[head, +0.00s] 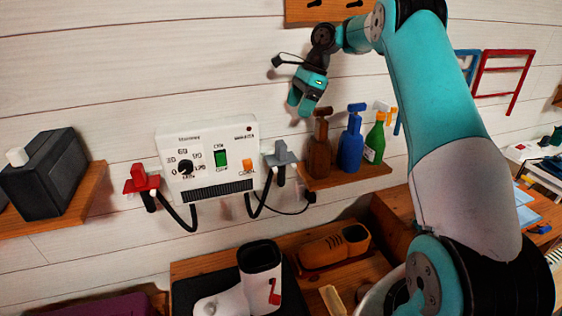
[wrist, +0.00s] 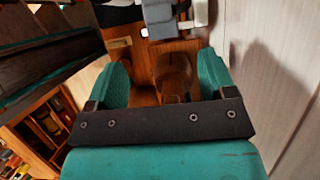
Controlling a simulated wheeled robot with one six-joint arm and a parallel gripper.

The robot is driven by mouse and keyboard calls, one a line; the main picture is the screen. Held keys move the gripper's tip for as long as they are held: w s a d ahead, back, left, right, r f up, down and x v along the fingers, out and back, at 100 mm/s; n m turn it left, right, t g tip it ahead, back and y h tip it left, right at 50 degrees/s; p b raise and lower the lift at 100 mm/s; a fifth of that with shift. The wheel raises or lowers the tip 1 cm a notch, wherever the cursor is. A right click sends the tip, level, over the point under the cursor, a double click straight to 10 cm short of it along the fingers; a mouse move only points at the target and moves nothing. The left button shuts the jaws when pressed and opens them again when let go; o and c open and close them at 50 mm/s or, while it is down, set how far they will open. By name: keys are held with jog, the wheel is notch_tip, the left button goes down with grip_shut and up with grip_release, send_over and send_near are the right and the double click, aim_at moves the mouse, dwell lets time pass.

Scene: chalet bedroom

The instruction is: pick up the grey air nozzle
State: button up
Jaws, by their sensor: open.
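The grey air nozzle (head: 281,156) hangs at the right side of a white wall-mounted control box (head: 180,140). A dark hose loops below it. In the wrist view a grey shape (wrist: 160,14) at the top edge, beyond the fingers, looks like this nozzle, partly cut off. My gripper (head: 300,108) is above and slightly right of the nozzle in the head view, apart from it, with teal fingers pointing down. In the wrist view my gripper (wrist: 164,62) is open and empty, with the brown spray bottle (wrist: 173,72) seen beyond the gap.
A red nozzle (head: 140,180) hangs left of the box. Brown (head: 320,150), blue (head: 350,140) and green (head: 375,140) spray bottles stand on a wooden shelf (head: 345,178) just right of the grey nozzle. A white boot (head: 258,280) and a brown shoe (head: 335,250) are below.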

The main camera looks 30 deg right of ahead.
aim_at(282, 142)
jog(key=b+x, duration=0.2)
jog(key=x, duration=0.7)
jog(key=shift+a+f, duration=0.2)
jog(key=shift+a+p+x, duration=0.2)
jog(key=shift+p+x, duration=0.75)
jog(key=shift+x, duration=1.8)
jog(key=shift+r, duration=0.15)
jog(key=c, duration=0.8)
